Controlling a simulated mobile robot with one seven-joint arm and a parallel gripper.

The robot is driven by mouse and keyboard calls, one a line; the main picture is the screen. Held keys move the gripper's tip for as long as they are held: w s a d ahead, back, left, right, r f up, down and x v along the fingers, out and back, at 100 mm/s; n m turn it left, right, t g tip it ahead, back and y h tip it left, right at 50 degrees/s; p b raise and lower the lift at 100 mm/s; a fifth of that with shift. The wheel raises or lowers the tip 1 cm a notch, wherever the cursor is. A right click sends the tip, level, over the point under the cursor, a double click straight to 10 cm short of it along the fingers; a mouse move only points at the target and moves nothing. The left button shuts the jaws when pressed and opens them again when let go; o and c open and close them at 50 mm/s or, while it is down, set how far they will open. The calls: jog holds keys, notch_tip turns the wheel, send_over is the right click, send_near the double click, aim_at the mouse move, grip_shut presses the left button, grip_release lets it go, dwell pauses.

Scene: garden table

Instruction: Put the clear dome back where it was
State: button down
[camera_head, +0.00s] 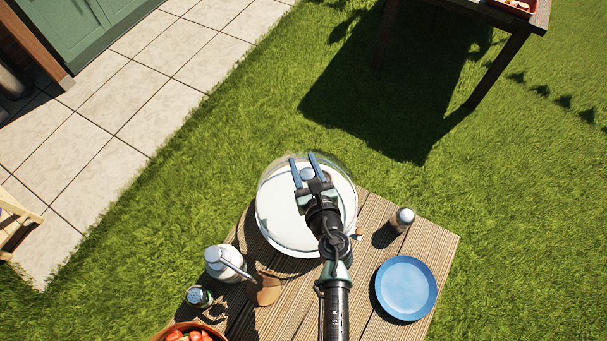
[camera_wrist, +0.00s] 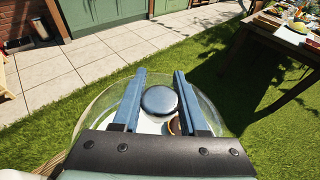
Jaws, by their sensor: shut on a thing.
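The clear dome (camera_head: 338,165) is a see-through cover with a round grey knob (camera_wrist: 160,101). My gripper (camera_head: 303,166) is at the top of the dome, its two blue fingers shut on the knob, one on either side. A round white plate (camera_head: 278,222) shows beneath the dome at the table's far end. In the head view the dome overlaps the plate; I cannot tell whether its rim rests on it or hangs a little above. A small brown thing (camera_wrist: 174,126) shows through the dome in the wrist view, partly hidden by a finger.
The slatted wooden table (camera_head: 436,247) also holds a blue plate (camera_head: 406,288), a shaker (camera_head: 403,219), a white jug-like vessel (camera_head: 222,262), a small jar (camera_head: 198,297) and a bowl of red food (camera_head: 187,334).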

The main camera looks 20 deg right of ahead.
jog(key=shift+f+b, duration=1)
jog(key=shift+f, duration=0.65)
jog(key=shift+f, duration=0.2)
jog(key=shift+c, duration=2.2)
grip_release()
jog(key=shift+r, duration=0.2)
jog(key=v, duration=1)
jog(key=shift+s+f, duration=0.1)
jog(key=shift+s, duration=0.25)
jog(key=shift+s+a+r, duration=0.1)
jog(key=shift+s+r, duration=0.2)
jog(key=shift+s, duration=0.35)
